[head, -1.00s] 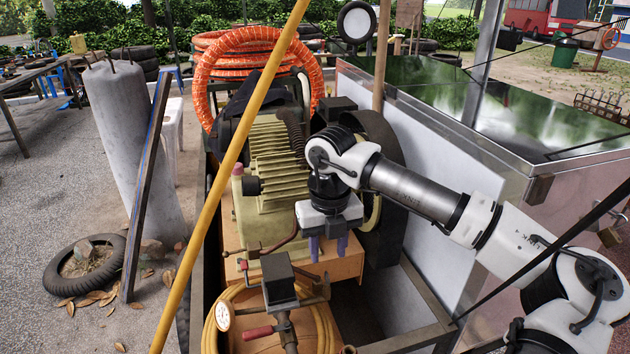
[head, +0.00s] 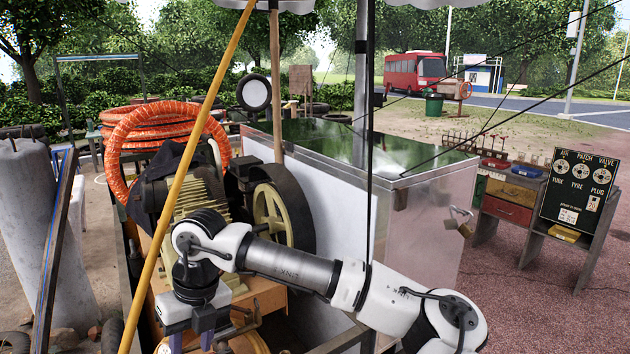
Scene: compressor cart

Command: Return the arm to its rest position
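My arm reaches in from the lower right of the head view, its white and grey links bent over the compressor cart. My gripper (head: 192,342) points down at the lower left, its two purple fingers apart with nothing seen between them. The fingertips are close to the bottom edge of the picture. Behind the wrist is the finned, yellowish compressor (head: 196,190), partly hidden by the arm. A spoked flywheel (head: 272,214) stands just right of it.
A slanting yellow pole (head: 190,170) passes close to the gripper. Coiled orange hose (head: 150,125) lies behind the compressor. A metal-sided box with a glossy top (head: 425,225) stands right of the arm. A black price board (head: 577,190) stands farther right, with open ground before it.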

